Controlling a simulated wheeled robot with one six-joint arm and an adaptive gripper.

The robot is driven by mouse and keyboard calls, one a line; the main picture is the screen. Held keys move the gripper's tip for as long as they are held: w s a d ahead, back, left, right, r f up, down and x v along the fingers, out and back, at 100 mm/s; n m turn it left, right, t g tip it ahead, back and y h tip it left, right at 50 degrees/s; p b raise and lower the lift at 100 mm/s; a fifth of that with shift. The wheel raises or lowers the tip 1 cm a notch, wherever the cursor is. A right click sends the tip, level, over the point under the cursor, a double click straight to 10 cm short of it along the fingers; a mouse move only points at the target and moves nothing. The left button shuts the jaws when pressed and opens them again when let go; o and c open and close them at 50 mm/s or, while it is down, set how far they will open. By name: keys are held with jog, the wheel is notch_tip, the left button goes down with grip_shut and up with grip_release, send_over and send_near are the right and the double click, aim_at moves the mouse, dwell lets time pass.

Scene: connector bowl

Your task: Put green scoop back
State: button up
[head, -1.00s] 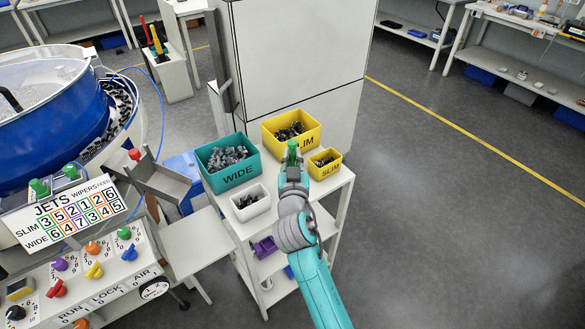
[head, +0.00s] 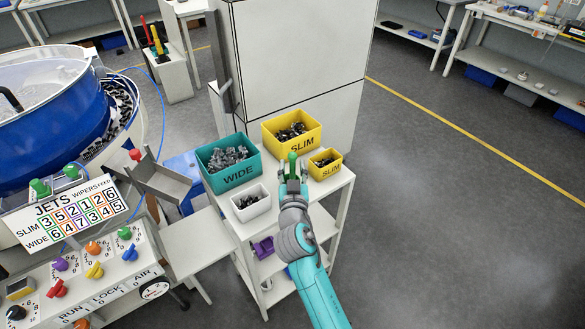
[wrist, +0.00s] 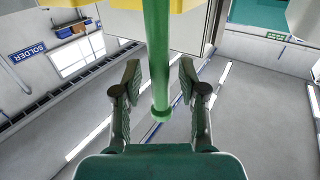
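The green scoop (head: 292,161) is upright above the cart top, in front of the large yellow SLIM bin (head: 310,146) and left of the small yellow SLIM bin (head: 332,170). Its lower part is hidden by my gripper (head: 292,181) in the head view. In the wrist view, the scoop's green handle (wrist: 158,60) runs between the two fingers of my gripper (wrist: 160,82), its flared end near the palm side. Visible gaps show on both sides, so the fingers are open and apart from it. Whether the scoop rests on anything is not visible.
The teal WIDE bin (head: 229,164) and a white bin (head: 251,203) of small parts stand left of my gripper on the white cart (head: 318,199). A tall white cabinet (head: 292,60) rises behind. The floor to the right is clear.

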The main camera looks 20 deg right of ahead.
jog(key=shift+s+a+r, duration=0.1)
jog(key=shift+s, duration=0.1)
jog(key=v, duration=1.1)
jog(key=shift+s, duration=0.3)
jog(key=s+d+f+n+g+y, duration=0.1)
jog(key=s+f+n+y, duration=0.15)
jog(key=s+f, duration=0.55)
jog(key=s+d+f+n+g+y, duration=0.1)
jog(key=s+f+n+y, duration=0.2)
jog(key=s, duration=0.9)
jog(key=s+d+r+m, duration=0.1)
jog(key=s+r, duration=0.1)
jog(key=s, duration=0.8)
jog(key=s+d+r+m, duration=0.1)
jog(key=s+r, duration=0.2)
jog(key=s, duration=0.8)
jog(key=shift+s+d+r+g, duration=0.15)
jog(key=shift+d+r+g, duration=0.05)
jog(key=shift+d+g, duration=0.1)
